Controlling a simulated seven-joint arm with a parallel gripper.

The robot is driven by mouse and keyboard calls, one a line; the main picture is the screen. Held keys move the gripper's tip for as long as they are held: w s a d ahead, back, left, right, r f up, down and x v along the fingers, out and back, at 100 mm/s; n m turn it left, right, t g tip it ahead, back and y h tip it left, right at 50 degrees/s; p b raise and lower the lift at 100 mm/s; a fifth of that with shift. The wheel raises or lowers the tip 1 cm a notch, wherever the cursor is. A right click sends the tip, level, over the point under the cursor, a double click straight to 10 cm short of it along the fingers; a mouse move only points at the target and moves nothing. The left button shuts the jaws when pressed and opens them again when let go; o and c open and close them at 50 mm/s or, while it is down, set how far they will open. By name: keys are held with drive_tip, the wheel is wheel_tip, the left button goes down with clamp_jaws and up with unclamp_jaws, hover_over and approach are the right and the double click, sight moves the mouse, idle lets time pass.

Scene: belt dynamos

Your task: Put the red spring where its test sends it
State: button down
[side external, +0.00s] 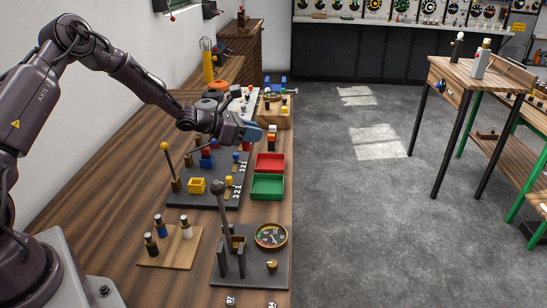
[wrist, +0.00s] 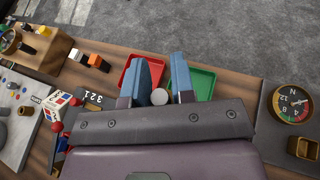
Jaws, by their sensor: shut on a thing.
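My gripper (side external: 252,133) is over the bench near the red tray. In the wrist view its blue fingers (wrist: 165,80) stand apart with a grey round end (wrist: 159,97) between them. I take this to be the held red spring; its body and colour are hidden. The red tray (side external: 269,168) and green tray (side external: 267,196) lie side by side at the bench edge; they also show in the wrist view, red (wrist: 127,78) and green (wrist: 204,78). The tester, with a lever (side external: 222,205) and round gauge (side external: 271,236), stands nearer the camera. The gauge also shows in the wrist view (wrist: 293,103).
A wooden rack (side external: 160,262) holds several dark-capped pieces left of the tester. A dark board (side external: 200,198) with a yellow-knobbed lever (side external: 170,165) and yellow cup (side external: 197,185) lies beside the trays. More equipment stands farther along the bench. The floor is right of the bench edge.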

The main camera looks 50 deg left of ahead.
drive_tip(key=w+f, duration=0.2)
drive_tip(key=w, duration=0.1)
drive_tip(key=w+a+f, duration=0.1)
drive_tip(key=w+f, duration=0.1)
drive_tip(key=w, duration=0.1)
drive_tip(key=w+a+f, duration=0.1)
drive_tip(key=w+f, duration=0.2)
drive_tip(key=shift+w+a+f, duration=0.25)
drive_tip(key=shift+w+f, duration=0.55)
drive_tip(key=shift+f, duration=1.55)
drive_tip(key=shift+f, duration=0.1)
drive_tip(key=c, duration=1)
unclamp_jaws()
drive_tip(key=shift+o, duration=0.2)
